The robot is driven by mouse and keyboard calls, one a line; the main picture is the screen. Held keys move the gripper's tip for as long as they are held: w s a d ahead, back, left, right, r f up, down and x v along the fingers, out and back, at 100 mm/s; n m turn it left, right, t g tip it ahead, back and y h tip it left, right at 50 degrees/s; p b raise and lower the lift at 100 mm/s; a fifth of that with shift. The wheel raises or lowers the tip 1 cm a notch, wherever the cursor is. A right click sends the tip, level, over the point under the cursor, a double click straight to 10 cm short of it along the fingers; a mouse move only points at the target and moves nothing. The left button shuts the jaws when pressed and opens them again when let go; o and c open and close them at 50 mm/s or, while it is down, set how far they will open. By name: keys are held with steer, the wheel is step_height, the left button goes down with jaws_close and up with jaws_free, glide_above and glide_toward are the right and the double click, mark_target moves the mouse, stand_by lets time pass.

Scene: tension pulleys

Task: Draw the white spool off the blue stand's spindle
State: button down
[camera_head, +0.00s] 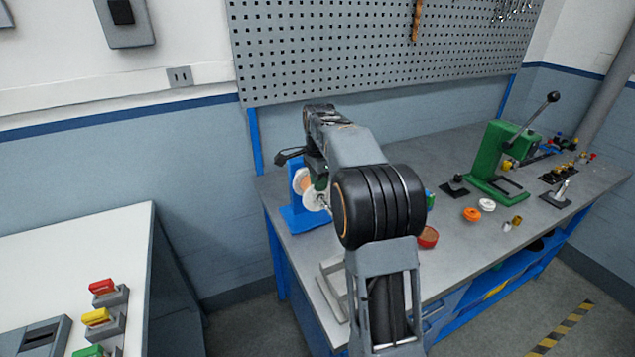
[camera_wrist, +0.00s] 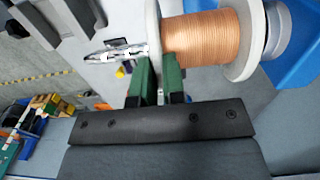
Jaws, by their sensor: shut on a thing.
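The white spool (camera_wrist: 236,66) is wound with copper-coloured wire in the wrist view. In the head view the spool (camera_head: 301,181) shows partly behind my arm. The blue stand (camera_wrist: 300,70) is at the right end of the spool, and it also shows in the head view (camera_head: 294,214). A shiny metal rod end, seemingly the spindle (camera_wrist: 116,53), sticks out past the spool's left flange. My gripper (camera_wrist: 160,62) has green fingers on either side of that left flange and is shut on it. The spindle inside the spool is hidden.
A grey workbench (camera_head: 470,245) carries the stand. A red round part (camera_head: 428,237), an orange ring (camera_head: 472,214), a white ring (camera_head: 487,204) and a green lever press (camera_head: 497,160) stand to the right. A pegboard (camera_head: 380,50) hangs behind.

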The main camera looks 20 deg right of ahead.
steer(key=shift+s+b, duration=0.6)
steer(key=shift+s, duration=0.55)
steer(key=shift+r+p, duration=0.15)
steer(key=shift+p, duration=0.15)
stand_by(0.6)
stand_by(0.4)
steer(key=shift+s+b, duration=0.65)
steer(key=shift+s, duration=1.1)
steer(key=shift+s, duration=0.1)
steer(key=shift+s+b, duration=0.5)
steer(key=shift+s, duration=1.15)
